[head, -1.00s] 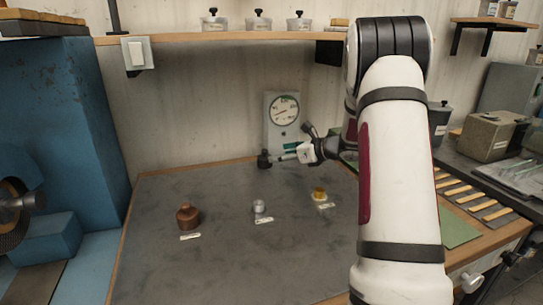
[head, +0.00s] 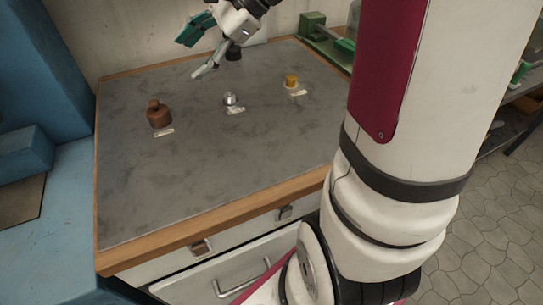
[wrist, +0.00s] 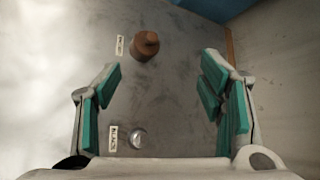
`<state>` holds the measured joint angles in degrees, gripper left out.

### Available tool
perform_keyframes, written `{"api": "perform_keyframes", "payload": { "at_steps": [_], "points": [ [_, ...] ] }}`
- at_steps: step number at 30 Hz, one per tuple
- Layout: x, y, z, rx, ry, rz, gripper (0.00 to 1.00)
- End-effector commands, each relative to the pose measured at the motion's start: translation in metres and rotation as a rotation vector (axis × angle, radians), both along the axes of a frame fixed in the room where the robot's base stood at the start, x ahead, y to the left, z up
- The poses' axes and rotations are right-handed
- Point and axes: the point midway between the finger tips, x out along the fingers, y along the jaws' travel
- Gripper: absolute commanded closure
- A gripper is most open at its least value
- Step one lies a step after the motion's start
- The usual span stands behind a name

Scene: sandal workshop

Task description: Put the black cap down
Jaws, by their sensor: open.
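My gripper (head: 188,59) is over the back of the grey worktop, with its green-padded fingers spread. In the wrist view my gripper (wrist: 162,66) is open, and no held thing shows between the fingers. The black cap (head: 233,54) appears as a small dark shape at the back of the worktop, just behind and right of the gripper. The gripper partly hides it, and its contact with the worktop is hard to see. A dark patch at the wrist view's lower left is too cut off to identify.
A brown knobbed piece (head: 159,116), a small silver piece (head: 229,98) and a yellow piece (head: 291,81) stand on the worktop (head: 200,185), each beside a white label. The front of the worktop is clear. A blue machine (head: 35,80) borders its left.

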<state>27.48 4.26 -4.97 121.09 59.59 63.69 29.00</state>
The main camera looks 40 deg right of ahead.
Motion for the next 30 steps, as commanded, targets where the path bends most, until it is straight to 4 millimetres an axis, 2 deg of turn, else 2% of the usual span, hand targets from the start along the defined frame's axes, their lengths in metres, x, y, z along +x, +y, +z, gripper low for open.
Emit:
{"api": "perform_keyframes", "payload": {
  "at_steps": [1,3,6,10,12,15,18,21,30],
  "points": [
    [-0.024,0.026,0.007,-0.078,-0.023,0.114,0.37],
    [-0.058,0.052,0.009,-0.191,-0.05,0.274,0.37],
    [-0.109,0.079,0.007,-0.352,-0.091,0.5,0.37],
    [-0.174,0.095,-0.001,-0.566,-0.147,0.789,0.37],
    [-0.205,0.095,-0.007,-0.682,-0.177,0.937,0.37],
    [-0.242,0.088,-0.016,-0.837,-0.214,1.127,0.37],
    [-0.267,0.076,-0.024,-0.963,-0.237,1.275,0.37],
    [-0.282,0.067,-0.029,-1.05,-0.25,1.373,0.37],
    [-0.29,0.059,-0.031,-1.111,-0.255,1.437,0.37]
  ]
}}
